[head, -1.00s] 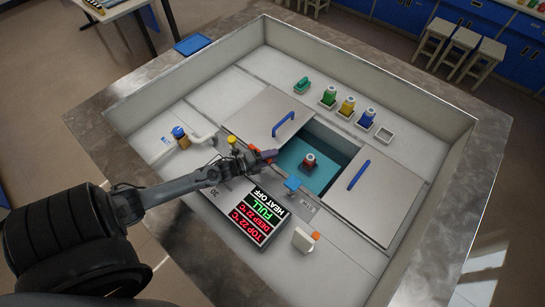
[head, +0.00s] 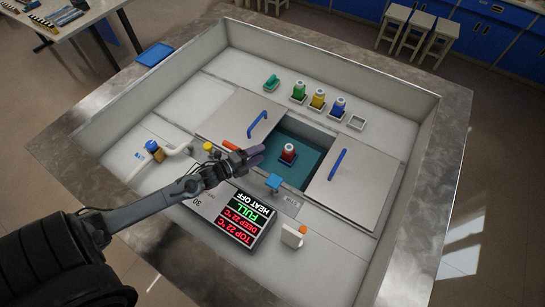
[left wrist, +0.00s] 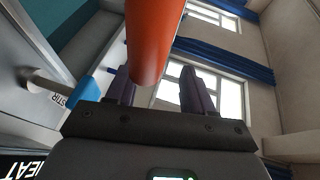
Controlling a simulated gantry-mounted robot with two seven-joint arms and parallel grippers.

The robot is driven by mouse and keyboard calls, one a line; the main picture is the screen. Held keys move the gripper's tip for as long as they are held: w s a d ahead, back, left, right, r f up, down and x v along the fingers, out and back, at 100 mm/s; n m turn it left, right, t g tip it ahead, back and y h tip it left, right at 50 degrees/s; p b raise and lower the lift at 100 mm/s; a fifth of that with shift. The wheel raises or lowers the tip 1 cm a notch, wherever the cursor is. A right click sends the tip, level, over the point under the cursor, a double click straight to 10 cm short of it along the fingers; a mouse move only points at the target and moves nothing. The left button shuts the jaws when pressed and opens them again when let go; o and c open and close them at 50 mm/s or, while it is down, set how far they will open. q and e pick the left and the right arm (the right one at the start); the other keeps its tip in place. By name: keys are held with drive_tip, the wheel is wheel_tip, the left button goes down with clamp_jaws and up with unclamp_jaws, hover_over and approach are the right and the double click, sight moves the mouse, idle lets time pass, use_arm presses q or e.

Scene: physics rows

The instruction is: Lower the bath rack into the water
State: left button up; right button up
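The bath opening (head: 312,147) lies between two grey covers and shows teal water. In it a red bottle with a white cap (head: 288,152) stands upright on a small dark red holder, seemingly the rack; its depth is unclear. My left gripper (head: 256,155) is at the left edge of the opening, left of the bottle. An orange bar (head: 230,145) shows just behind the gripper. In the left wrist view the orange bar (left wrist: 150,40) crosses before my left gripper (left wrist: 155,90), whose fingers stand apart; no grip on it is visible. My right gripper is out of view.
A blue STIR knob (head: 274,182) sits right of my gripper, a yellow knob (head: 208,146) left. Blue handles (head: 338,164) stand on the covers. Green, yellow and blue bottles (head: 318,98) stand behind the opening. Raised walls surround the deck.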

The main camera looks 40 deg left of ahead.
use_arm(q)
drive_tip(key=w+d+r, duration=0.1)
drive_tip(key=d+r, duration=0.3)
drive_tip(key=d, duration=0.3)
drive_tip(key=shift+w+r, duration=0.15)
drive_tip(key=shift+w, duration=0.2)
